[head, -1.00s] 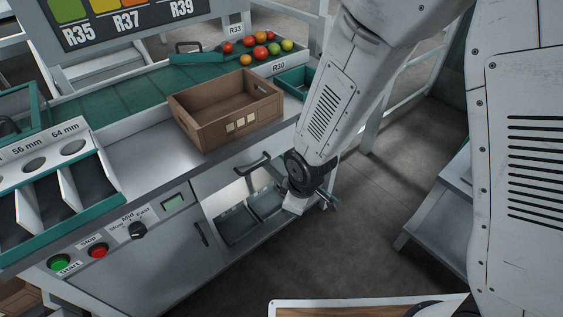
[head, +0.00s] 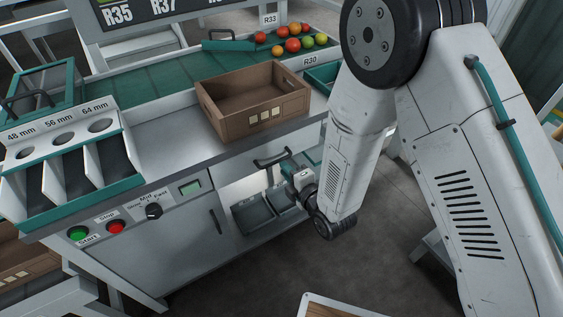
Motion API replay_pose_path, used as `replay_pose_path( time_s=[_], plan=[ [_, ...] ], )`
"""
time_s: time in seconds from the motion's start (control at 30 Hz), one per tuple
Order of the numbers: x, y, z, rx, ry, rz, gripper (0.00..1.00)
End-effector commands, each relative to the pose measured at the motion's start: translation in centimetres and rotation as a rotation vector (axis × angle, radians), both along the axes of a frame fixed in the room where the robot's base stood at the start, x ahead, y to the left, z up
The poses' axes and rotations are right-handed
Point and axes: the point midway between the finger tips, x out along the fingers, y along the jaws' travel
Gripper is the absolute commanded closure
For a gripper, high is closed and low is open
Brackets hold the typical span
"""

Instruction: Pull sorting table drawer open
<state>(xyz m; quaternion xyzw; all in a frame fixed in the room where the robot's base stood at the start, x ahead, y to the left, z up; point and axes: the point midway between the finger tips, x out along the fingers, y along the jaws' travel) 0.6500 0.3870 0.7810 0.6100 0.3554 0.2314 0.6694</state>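The sorting table (head: 185,148) runs across the left and middle of the head view. Its drawer has a dark bar handle (head: 272,158) on the front, below the worktop edge, and the drawer looks shut. My gripper (head: 286,168) is close to the right end of this handle, pointing at the table front. Its fingers are small and partly hidden, so I cannot tell whether they touch the handle or how far apart they are.
A brown crate (head: 232,126) stands on the worktop above the drawer, with tomatoes (head: 293,44) behind it. Grey bins (head: 254,214) sit on the open shelf below the handle. A cupboard handle (head: 216,222) and start and stop buttons (head: 116,227) are to the left.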

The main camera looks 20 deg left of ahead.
Motion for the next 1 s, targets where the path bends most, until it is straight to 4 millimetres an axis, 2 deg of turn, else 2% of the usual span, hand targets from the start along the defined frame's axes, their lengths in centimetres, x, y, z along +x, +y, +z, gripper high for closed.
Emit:
replay_pose_path(
  time_s=[0.2,0.4,0.7,0.77,0.87,0.9,1.0],
  plan=[
    [2.2,2.9,-0.7,0.002,0.002,0.004,0.85],
    [3.3,4.4,-1.1,0.000,0.004,0.005,0.85],
    [3.5,4.6,-1.2,-0.001,0.005,0.005,0.85],
    [3.5,4.6,-1.2,-0.001,0.005,0.005,0.98],
    [3.5,4.6,-1.2,-0.001,0.005,0.005,1.00],
    [3.6,2.8,-1.2,-0.003,0.008,-0.001,1.00],
    [3.5,4.1,-1.2,-0.001,0.005,0.003,1.00]
  ],
)
